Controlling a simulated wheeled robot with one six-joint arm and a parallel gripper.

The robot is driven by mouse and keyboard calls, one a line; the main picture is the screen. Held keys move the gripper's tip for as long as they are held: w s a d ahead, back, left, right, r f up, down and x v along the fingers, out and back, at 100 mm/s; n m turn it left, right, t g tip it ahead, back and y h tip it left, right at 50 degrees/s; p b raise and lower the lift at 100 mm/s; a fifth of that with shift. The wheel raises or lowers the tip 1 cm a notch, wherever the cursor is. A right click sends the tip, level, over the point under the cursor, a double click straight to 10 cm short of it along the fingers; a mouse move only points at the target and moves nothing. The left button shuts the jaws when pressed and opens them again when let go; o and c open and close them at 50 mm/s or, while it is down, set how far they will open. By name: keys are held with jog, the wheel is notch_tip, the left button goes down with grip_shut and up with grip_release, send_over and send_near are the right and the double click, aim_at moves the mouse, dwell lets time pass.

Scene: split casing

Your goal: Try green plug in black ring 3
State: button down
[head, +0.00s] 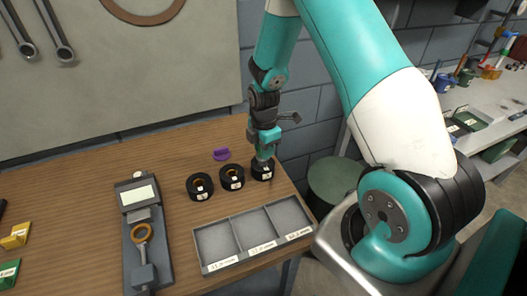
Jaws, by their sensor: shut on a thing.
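Three black rings stand in a row on the wooden bench. The left one (199,194) and the middle one (231,184) show orange-brown inner walls. The right-hand one, black ring 3 (262,176), is directly under my gripper (263,159). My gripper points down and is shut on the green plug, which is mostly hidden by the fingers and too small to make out. I cannot tell how deep the plug sits in the ring.
A grey three-compartment tray (230,264) with labels lies in front of the rings. A grey gauge with a display (139,194) stands at left. A purple piece (221,154) lies behind the rings. Yellow (15,236) and green (8,274) blocks lie at far left.

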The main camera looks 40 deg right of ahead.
jog(key=shift+r, duration=0.15)
jog(key=shift+r+p, duration=0.85)
jog(key=shift+r, duration=0.15)
jog(key=shift+r+p, duration=1.6)
jog(key=shift+r, duration=0.45)
jog(key=shift+f, duration=0.1)
